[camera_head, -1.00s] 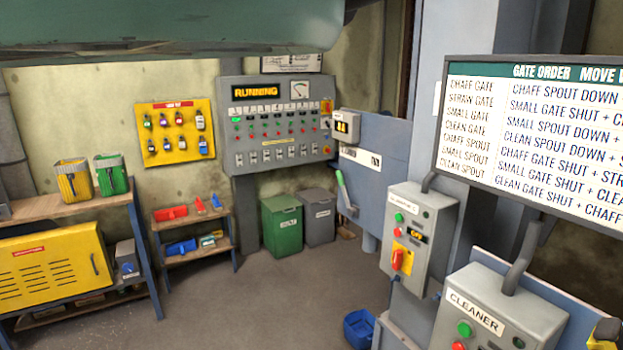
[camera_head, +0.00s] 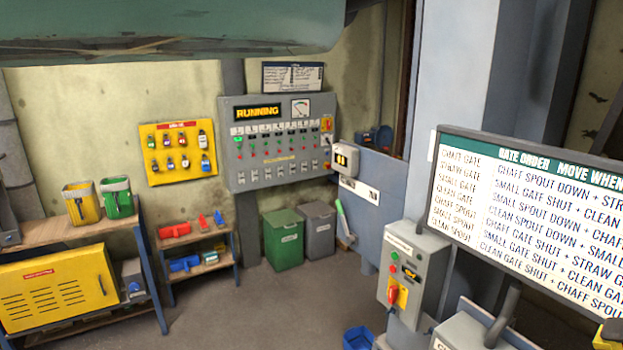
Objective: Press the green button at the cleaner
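The grey cleaner control box (camera_head: 468,332) is at the bottom edge, right of centre. Only its top and a sliver of its white label (camera_head: 439,345) show. Its green button is below the picture and out of view. I cannot make out my gripper in this view. A small dark and yellow part sits in the bottom right corner; I cannot tell what it is.
Another grey switch box (camera_head: 417,262) with a green button and red switch is on the post behind. A gate-order sign (camera_head: 533,238) stands at right. A blue bin (camera_head: 358,338) is on the floor. The middle floor (camera_head: 290,310) is clear.

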